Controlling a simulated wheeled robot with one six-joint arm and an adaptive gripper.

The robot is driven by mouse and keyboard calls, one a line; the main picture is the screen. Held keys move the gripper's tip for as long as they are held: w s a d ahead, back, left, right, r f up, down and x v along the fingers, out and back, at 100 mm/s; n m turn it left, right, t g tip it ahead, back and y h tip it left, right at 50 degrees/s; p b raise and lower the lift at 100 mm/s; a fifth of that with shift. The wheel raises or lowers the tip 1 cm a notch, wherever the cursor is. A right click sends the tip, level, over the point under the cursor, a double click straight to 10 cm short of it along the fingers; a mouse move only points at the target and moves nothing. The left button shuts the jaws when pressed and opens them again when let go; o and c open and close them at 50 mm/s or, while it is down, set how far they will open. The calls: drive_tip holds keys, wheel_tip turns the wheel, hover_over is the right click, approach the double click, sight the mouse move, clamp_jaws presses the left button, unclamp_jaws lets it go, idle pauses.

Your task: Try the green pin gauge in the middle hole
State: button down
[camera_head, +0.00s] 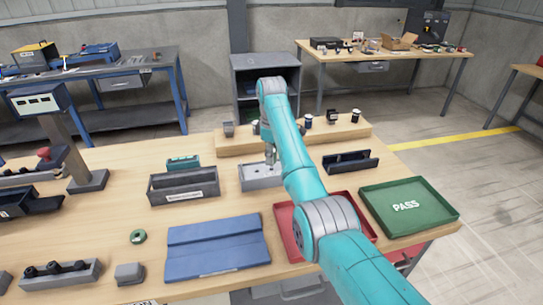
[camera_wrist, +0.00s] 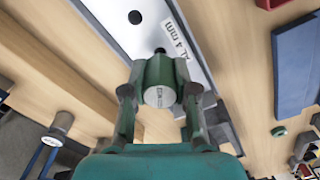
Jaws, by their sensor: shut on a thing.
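My gripper (camera_wrist: 160,100) is shut on the green pin gauge (camera_wrist: 155,72), a green cylinder with a grey, marked end face turned to the wrist camera. The gauge's far end points at the pale block (camera_wrist: 112,12), which bears a label reading "AL 4 mm". One dark round hole (camera_wrist: 135,17) shows clear of the gauge. Another dark spot, apparently a hole (camera_wrist: 160,50), lies right at the gauge's far end; I cannot tell whether the pin is in it. In the head view my gripper (camera_head: 271,158) is over the block (camera_head: 262,184), partly hidden by my arm.
A dark grey bin (camera_head: 184,194) stands left of the block, and a black holder (camera_head: 350,166) to its right. A red tray (camera_head: 284,218) and a green PASS tray (camera_head: 432,222) lie nearer right. A blue mat (camera_head: 218,247) lies in front. A raised wooden shelf (camera_head: 237,148) stands behind.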

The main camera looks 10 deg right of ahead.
drive_tip(key=shift+f, duration=1.15)
idle(0.9)
drive_tip(key=shift+r, duration=0.15)
idle(1.0)
drive_tip(key=shift+r, duration=2.35)
